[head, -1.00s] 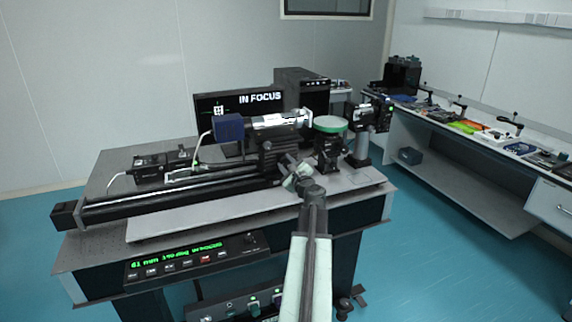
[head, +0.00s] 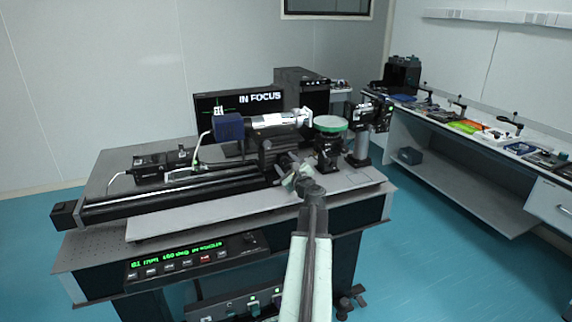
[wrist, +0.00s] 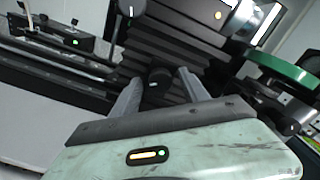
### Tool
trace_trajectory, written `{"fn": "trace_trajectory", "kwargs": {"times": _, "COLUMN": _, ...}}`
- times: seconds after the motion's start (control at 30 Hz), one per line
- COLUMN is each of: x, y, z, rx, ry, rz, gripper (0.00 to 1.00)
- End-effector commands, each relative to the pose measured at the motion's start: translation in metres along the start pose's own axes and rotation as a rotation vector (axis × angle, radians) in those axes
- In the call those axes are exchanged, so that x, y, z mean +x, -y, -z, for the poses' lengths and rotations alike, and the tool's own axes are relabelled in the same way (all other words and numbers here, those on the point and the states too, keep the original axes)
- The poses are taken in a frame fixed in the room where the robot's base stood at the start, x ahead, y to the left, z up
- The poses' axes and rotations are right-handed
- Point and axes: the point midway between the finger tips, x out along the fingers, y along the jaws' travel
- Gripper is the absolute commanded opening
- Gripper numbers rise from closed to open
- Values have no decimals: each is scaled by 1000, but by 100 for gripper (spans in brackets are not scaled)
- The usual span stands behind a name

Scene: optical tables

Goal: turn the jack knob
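The jack (wrist: 178,50) is a dark block with ribbed sides, under the silver-and-blue camera-like unit (head: 262,122). The jack also shows in the head view (head: 272,150), with its lower part partly behind my gripper. A small dark round knob (wrist: 159,78) faces the wrist camera on the jack's side. My gripper (wrist: 159,74) is open, with its two grey fingers pointing at the jack, one to each side of the knob. Gaps show between knob and fingers; I cannot tell the depth. In the head view my gripper (head: 289,168) is at the jack's front, and the knob is hidden.
A green-topped round stage (head: 330,124) stands close on the right, and also shows in the wrist view (wrist: 283,70). A black rail (head: 170,195) runs left along the optical table (head: 100,245). The monitor (head: 232,105) reads "IN FOCUS". A side bench (head: 460,185) stands right.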

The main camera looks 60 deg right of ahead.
Motion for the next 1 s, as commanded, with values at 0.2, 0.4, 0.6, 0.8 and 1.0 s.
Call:
{"fn": "trace_trajectory", "kwargs": {"times": 0.2, "x": 0, "y": 1, "z": 0, "rx": 1, "ry": 0, "rz": 1, "gripper": 52}}
{"fn": "trace_trajectory", "kwargs": {"times": 0.4, "x": -10, "y": 0, "z": 0, "rx": 2, "ry": 0, "rz": 2, "gripper": 52}}
{"fn": "trace_trajectory", "kwargs": {"times": 0.6, "x": -47, "y": 0, "z": -1, "rx": 1, "ry": -1, "rz": 3, "gripper": 52}}
{"fn": "trace_trajectory", "kwargs": {"times": 0.8, "x": -78, "y": 0, "z": 0, "rx": 1, "ry": 0, "rz": 2, "gripper": 52}}
{"fn": "trace_trajectory", "kwargs": {"times": 1.0, "x": -78, "y": 0, "z": 0, "rx": 1, "ry": 0, "rz": 1, "gripper": 52}}
